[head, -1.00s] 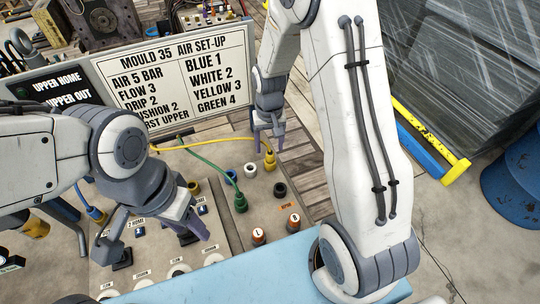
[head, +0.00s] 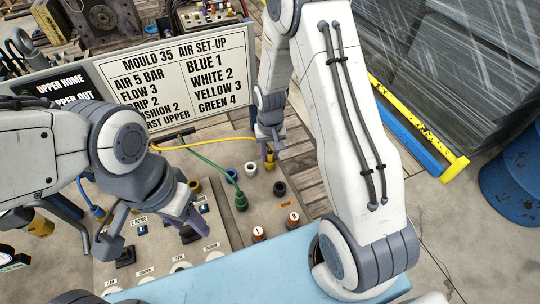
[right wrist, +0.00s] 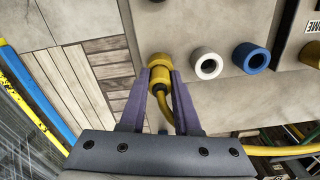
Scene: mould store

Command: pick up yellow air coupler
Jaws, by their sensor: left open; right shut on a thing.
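The yellow air coupler (head: 269,161) is at the far right of the row of ports on the panel, with a yellow hose running left from it. My right gripper (head: 268,148) is over it. In the right wrist view the purple fingers are shut on the yellow coupler (right wrist: 160,76), one on each side. Its outer end is at the panel; I cannot tell whether it is still seated in a port. My left gripper (head: 152,236) is open and empty over the lower left of the panel, above the switches.
A white port (head: 250,169), a black port (head: 280,188) and a green coupler (head: 241,202) with a green hose are close by. The set-up sign (head: 175,80) stands behind the panel. A blue drum (head: 512,178) is at the right.

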